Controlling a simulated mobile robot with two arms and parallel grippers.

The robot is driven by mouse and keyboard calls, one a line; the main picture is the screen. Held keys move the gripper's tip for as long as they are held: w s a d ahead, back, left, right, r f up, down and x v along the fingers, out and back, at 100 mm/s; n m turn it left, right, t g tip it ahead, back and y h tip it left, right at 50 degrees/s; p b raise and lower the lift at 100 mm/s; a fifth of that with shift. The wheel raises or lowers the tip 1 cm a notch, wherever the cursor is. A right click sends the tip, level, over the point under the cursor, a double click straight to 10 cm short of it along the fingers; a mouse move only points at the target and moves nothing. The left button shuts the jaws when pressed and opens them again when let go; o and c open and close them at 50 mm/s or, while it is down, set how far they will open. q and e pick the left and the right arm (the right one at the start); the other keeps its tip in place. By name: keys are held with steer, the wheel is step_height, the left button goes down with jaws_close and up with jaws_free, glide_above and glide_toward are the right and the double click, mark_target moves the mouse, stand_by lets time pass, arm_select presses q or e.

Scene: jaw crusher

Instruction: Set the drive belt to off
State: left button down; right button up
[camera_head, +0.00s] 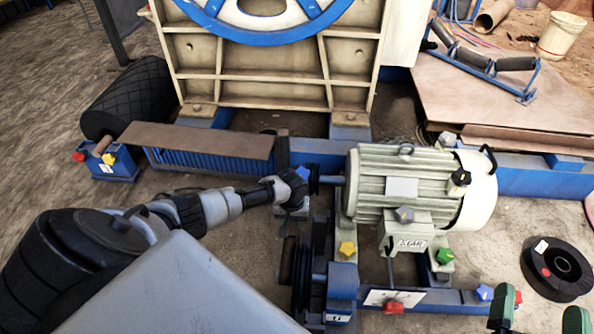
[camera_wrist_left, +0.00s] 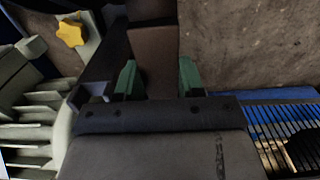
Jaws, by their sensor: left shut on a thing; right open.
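The electric motor (camera_head: 408,185) stands in the middle of the head view, with a shaft toward its left end. Black grooved wheels (camera_head: 300,268) sit below and left of it; I cannot clearly make out the drive belt on them. My left gripper (camera_head: 290,190) is just left of the motor shaft, its fingertips hidden in the head view. In the left wrist view its green fingers (camera_wrist_left: 158,78) are shut on a dark brown bar (camera_wrist_left: 153,55). My right gripper (camera_head: 540,312) is open and empty at the bottom right; its green fingers show.
The crusher body (camera_head: 268,55) with a blue wheel stands behind. A blue frame (camera_head: 520,178) runs across to the right. Coloured knobs, such as a yellow one (camera_head: 347,248), surround the motor. A black spool (camera_head: 557,268) lies on the floor at right.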

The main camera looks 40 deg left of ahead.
arm_select(q)
steer(key=shift+w+a, duration=0.1)
steer(key=shift+a, duration=0.2)
steer(key=c, duration=0.9)
jaws_free()
steer(key=shift+o, duration=1.1)
steer(key=shift+f, duration=0.1)
steer(key=shift+d, duration=0.1)
